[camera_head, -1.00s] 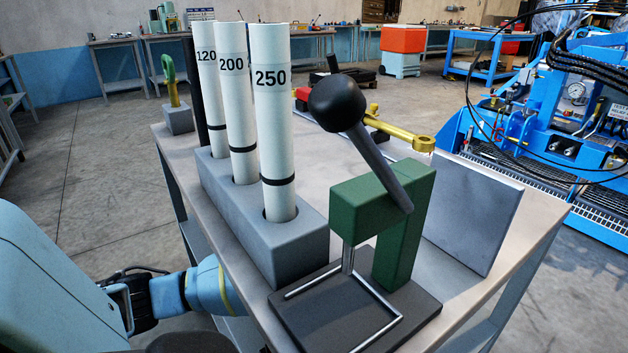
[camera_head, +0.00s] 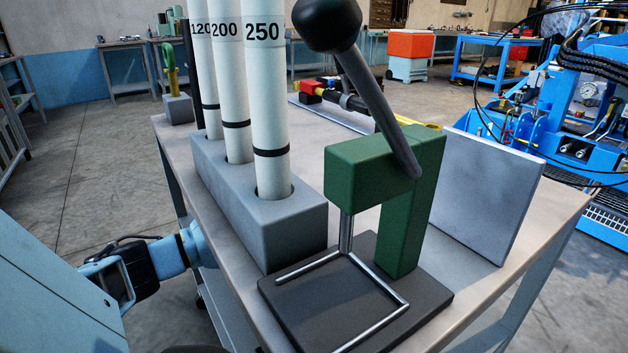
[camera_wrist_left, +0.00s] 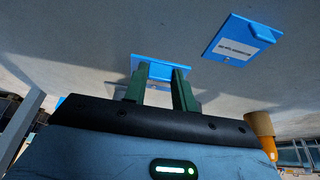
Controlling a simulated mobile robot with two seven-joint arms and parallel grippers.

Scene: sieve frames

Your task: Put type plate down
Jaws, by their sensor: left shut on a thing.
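In the left wrist view my left gripper (camera_wrist_left: 161,75) has green fingers and is shut on a blue plate (camera_wrist_left: 160,61), seen nearly edge-on just beyond the fingertips. A second blue plate with a white label (camera_wrist_left: 239,38) lies against a grey surface to the upper right, apart from the gripper. The label's text is too small to read. I cannot tell whether the held plate touches the grey surface. In the head view my left arm reaches down beside the table, and its gripper is hidden. My right gripper is in neither view.
On the table (camera_head: 470,300) stand a green lever press (camera_head: 408,225) on a dark base, a grey block (camera_head: 292,235) holding white tubes marked 120, 200 and 250, and an upright grey panel (camera_head: 487,195). An orange-yellow cylinder (camera_wrist_left: 260,128) shows beside my left wrist.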

